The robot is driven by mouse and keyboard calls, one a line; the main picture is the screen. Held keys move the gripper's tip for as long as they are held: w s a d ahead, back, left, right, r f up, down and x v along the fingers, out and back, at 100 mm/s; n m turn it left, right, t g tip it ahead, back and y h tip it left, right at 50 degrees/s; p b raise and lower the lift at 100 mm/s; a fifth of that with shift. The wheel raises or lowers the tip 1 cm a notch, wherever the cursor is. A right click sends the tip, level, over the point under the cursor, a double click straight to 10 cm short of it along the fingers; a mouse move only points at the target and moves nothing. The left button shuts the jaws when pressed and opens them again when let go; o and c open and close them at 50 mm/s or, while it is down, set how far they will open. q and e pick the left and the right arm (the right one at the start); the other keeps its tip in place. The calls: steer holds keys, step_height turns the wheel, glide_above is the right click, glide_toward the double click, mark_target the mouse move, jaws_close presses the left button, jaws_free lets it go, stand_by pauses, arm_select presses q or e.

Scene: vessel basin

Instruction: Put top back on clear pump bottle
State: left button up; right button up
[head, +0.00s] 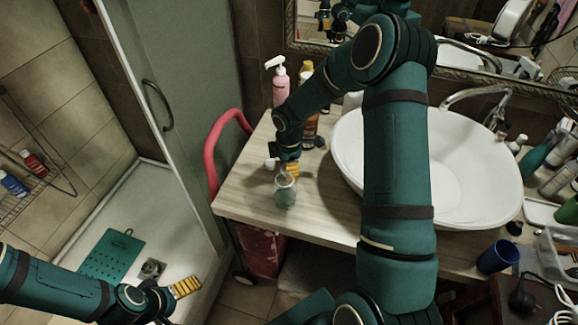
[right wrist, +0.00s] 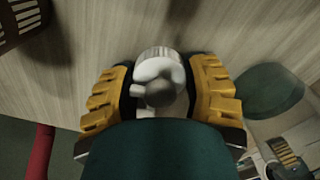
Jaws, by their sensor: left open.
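The clear pump bottle (head: 285,192) stands upright and without a top near the counter's front edge, with greenish contents. The white pump top (right wrist: 158,80) is between the fingers of my right gripper (right wrist: 160,92). The finger pads are very close to its sides; I cannot tell whether they press on it. In the head view, my right gripper (head: 288,168) is low over the counter just behind the bottle, partly hidden by its arm. My left gripper (head: 186,288) is open and empty, below counter height.
The wooden counter (head: 240,185) has free room left of the bottle. A pink pump bottle (head: 280,85) and other bottles stand at the back. The white basin (head: 475,165) is at the right, with a blue cup (head: 498,256) near the front. A red rail (head: 212,150) runs along the left side.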

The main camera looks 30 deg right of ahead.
stand_by(0.3)
step_height(320, 180, up, 10)
steer(key=shift+r+p, duration=0.1)
steer(key=shift+p, duration=0.55)
arm_select(q)
steer(key=shift+w+r, duration=0.2)
steer(key=shift+r, duration=0.45)
arm_select(e)
steer(key=shift+s, duration=0.1)
